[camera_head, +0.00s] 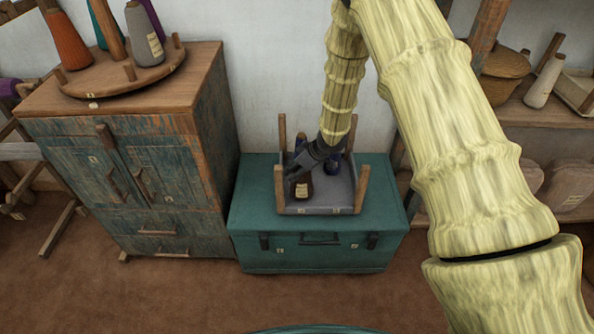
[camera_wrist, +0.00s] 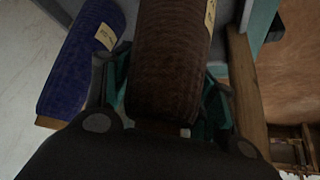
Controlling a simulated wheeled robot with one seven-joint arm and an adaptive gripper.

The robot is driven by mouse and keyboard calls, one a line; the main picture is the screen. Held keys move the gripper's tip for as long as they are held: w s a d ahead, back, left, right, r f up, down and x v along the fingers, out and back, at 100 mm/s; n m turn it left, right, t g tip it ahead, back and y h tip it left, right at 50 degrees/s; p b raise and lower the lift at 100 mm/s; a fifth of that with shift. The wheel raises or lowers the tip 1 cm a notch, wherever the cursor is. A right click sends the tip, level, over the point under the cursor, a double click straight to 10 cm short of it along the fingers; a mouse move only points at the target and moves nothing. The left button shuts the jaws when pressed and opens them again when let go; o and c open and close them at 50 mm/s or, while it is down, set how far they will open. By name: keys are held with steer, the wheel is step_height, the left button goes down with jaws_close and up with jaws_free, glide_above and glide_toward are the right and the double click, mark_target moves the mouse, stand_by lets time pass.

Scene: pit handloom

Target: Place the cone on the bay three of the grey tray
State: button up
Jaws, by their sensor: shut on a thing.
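My gripper (camera_head: 297,172) is shut on a brown cone (camera_head: 302,188), which stands upright at the front left of the grey tray (camera_head: 330,209). In the wrist view the brown cone (camera_wrist: 168,65) lies between the fingers (camera_wrist: 165,105) and carries a pale label. I cannot tell whether its base touches the tray floor. A dark blue cone (camera_head: 331,163) is farther back in the tray, and a blue cone (camera_wrist: 85,55) with a label is left of the fingers in the wrist view. The bay marks are not readable.
The tray has wooden corner posts (camera_head: 362,187) and sits on a teal chest (camera_head: 390,200). A weathered cabinet (camera_head: 150,150) at left bears a round wooden stand (camera_head: 125,82) with several cones. A shelf (camera_head: 545,115) with a pale cone (camera_head: 543,82) is at right.

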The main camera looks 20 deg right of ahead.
steer(key=shift+f, duration=0.35)
steer(key=o, duration=1.5)
steer(key=p+v, duration=0.1)
steer(key=v, duration=1.1)
steer(key=shift+p, duration=0.3)
